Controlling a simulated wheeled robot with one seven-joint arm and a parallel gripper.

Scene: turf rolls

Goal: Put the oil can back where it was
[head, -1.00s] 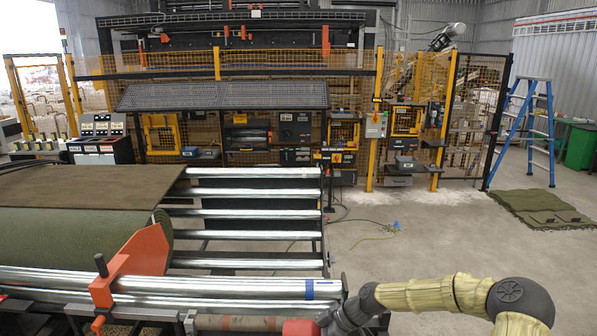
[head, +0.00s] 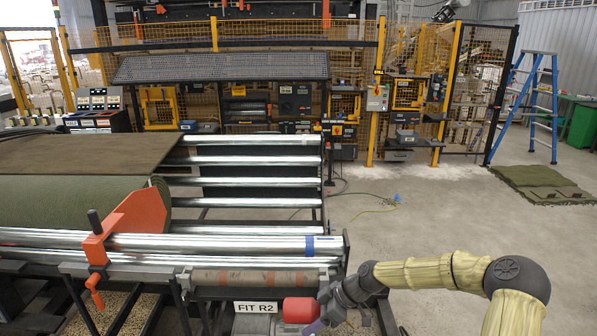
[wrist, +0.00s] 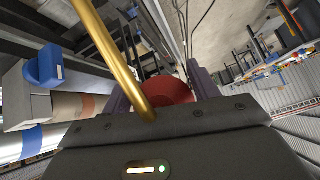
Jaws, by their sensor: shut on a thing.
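The oil can shows as a red rounded body (head: 299,310) low in the head view, just below the front end of the roller frame. In the wrist view its red body (wrist: 168,91) lies between the two purple-grey fingers, and its brass spout (wrist: 112,52) crosses in front towards the upper left. My gripper (wrist: 160,84) is shut on the can. In the head view my gripper (head: 318,322) is partly cut off at the bottom edge, and the can's lower part is hidden.
A white label reading FIT R2 (head: 254,308) is beside the can. The roller frame (head: 250,182) with a turf roll (head: 70,200) fills the left. An orange clamp arm (head: 125,225) stands at its front. Open concrete floor (head: 420,225) lies right of the frame.

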